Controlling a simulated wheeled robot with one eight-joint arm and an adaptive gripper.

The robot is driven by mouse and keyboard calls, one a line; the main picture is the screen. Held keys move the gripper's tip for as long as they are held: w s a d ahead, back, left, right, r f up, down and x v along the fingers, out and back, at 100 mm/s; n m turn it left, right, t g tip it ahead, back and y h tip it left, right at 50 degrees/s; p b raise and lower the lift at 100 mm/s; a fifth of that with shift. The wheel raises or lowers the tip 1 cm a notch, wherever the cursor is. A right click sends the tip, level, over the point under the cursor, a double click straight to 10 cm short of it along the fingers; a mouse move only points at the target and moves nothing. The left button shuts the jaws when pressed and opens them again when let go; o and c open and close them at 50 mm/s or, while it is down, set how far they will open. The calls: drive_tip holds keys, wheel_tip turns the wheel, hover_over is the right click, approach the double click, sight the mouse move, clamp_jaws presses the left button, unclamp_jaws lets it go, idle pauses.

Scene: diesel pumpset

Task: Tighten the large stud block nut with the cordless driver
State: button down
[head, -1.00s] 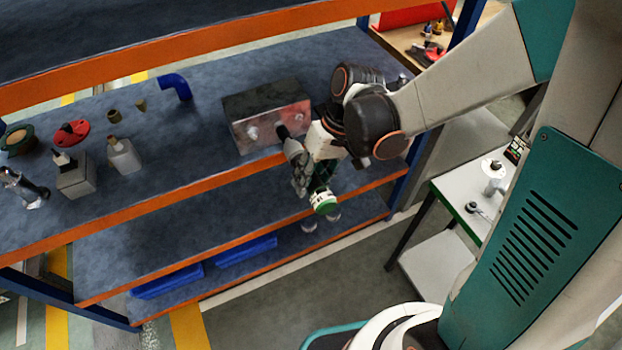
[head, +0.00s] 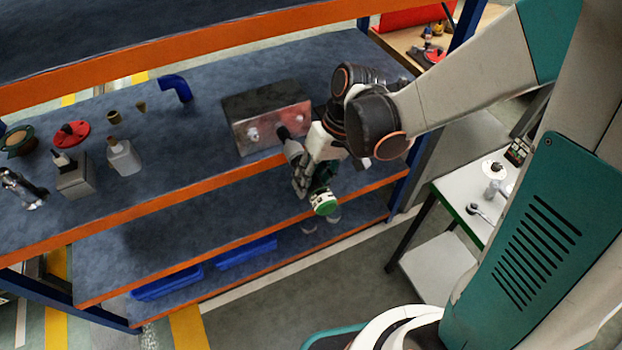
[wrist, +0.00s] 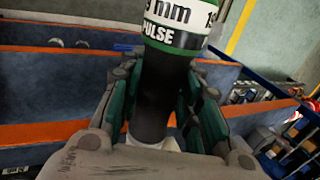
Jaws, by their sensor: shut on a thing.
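The cordless driver (head: 323,201) is in my gripper (head: 318,172), its green-and-white end hanging below the shelf edge. In the wrist view my gripper (wrist: 155,110) is shut around the driver's black handle (wrist: 158,92), with the green-and-white end (wrist: 180,22) at the top. The stud block (head: 270,116) is a grey metal box on the shelf, with bright studs or nuts (head: 252,134) on its front face. The driver's dark nose (head: 284,133) is at the right part of that face. I cannot tell whether it touches a nut. The wrist view does not show the block.
The shelf (head: 190,135) has an orange front edge just under the block. A blue pipe elbow (head: 176,87), a white bottle (head: 123,156), a grey box (head: 75,178) and a red flanged part (head: 70,134) stand to the left. A white side table (head: 480,195) is at right.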

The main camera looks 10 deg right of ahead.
sight(321, 187)
drive_tip(key=shift+w+a+b, duration=0.3)
drive_tip(key=shift+w+b, duration=0.05)
drive_tip(key=shift+w, duration=0.6)
idle(2.8)
idle(0.8)
drive_tip(key=shift+s+d, duration=0.25)
drive_tip(key=shift+s, duration=0.65)
drive_tip(key=shift+s+d, duration=0.25)
drive_tip(key=shift+s, duration=0.7)
drive_tip(key=shift+s+d, duration=0.25)
drive_tip(key=shift+s, duration=0.65)
